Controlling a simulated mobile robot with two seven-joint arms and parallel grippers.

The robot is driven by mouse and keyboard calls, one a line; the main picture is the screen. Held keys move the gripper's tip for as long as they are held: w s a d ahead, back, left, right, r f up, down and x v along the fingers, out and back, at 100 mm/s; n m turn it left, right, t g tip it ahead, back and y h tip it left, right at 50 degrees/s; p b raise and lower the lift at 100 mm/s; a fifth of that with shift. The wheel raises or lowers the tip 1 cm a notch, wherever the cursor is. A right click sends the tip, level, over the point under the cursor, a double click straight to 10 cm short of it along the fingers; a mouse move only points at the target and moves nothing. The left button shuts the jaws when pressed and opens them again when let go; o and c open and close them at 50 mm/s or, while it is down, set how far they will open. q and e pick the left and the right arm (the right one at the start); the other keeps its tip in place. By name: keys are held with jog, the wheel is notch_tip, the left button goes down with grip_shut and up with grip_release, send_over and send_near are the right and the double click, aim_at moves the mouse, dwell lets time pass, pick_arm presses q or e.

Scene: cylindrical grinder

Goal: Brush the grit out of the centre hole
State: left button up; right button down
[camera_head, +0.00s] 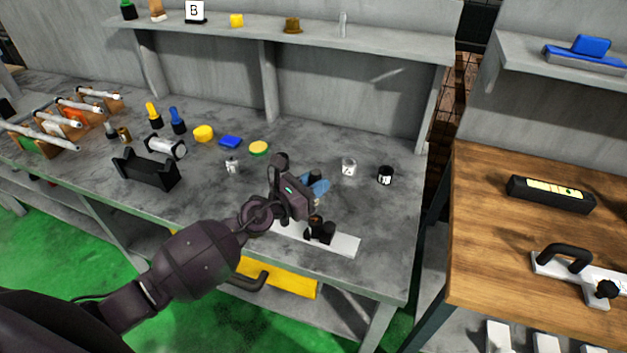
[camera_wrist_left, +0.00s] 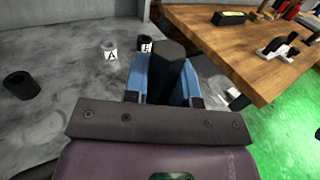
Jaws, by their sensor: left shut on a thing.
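My left gripper (camera_head: 318,187) is over the front right part of the grey bench. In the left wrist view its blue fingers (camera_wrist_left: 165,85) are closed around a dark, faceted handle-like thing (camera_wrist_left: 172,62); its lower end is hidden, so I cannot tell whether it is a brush. Below the gripper a long white plate (camera_head: 345,244) lies near the bench's front edge, with a black fitting (camera_head: 321,231) on it. I cannot tell whether the held thing touches the fitting. No centre hole or grit can be made out. My right gripper is out of view.
A white lettered cup (camera_head: 348,168) and a black cup (camera_head: 385,176) stand behind and right of the gripper. A black cradle (camera_head: 147,172), bottles and a rack (camera_head: 62,128) fill the bench's left. A wooden table (camera_head: 500,240) stands at the right, across a gap.

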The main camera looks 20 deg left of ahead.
pick_arm(q)
jog(key=shift+s+d, duration=0.1)
jog(key=shift+s, duration=0.1)
jog(key=shift+w, duration=0.1)
notch_tip(320, 180, down, 3)
jog(key=b, duration=0.3)
jog(key=shift+f, duration=0.2)
jog(key=shift+f+b, duration=0.8)
jog(key=shift+f, duration=0.15)
